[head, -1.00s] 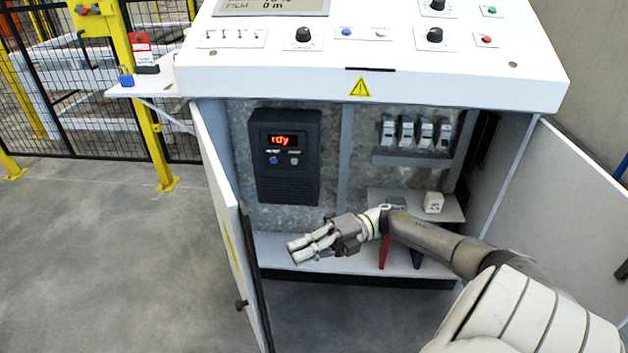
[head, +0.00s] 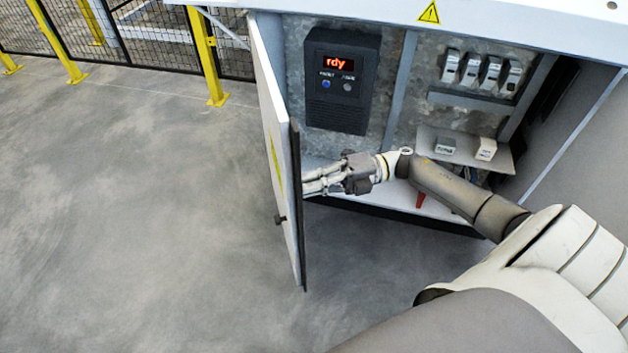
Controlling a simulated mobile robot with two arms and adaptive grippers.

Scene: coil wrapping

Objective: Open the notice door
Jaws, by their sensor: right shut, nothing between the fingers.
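The left cabinet door (head: 272,140), white with a yellow strip on its outer face and a dark knob, stands swung open and seen nearly edge-on. I take it as the notice door; its notice cannot be read from here. My right gripper (head: 312,181) is shut and empty. Its fingertips are at the inner side of this door, right by its dark free edge; I cannot tell whether they touch it. My right arm reaches in from the lower right across the cabinet opening. My left gripper is not in view.
Inside the cabinet are a black drive unit (head: 339,82) with a red "rdy" display, several breakers (head: 482,72) and a small shelf (head: 463,149). The right door (head: 595,150) stands open. Yellow posts and a mesh fence stand behind; the floor at left is clear.

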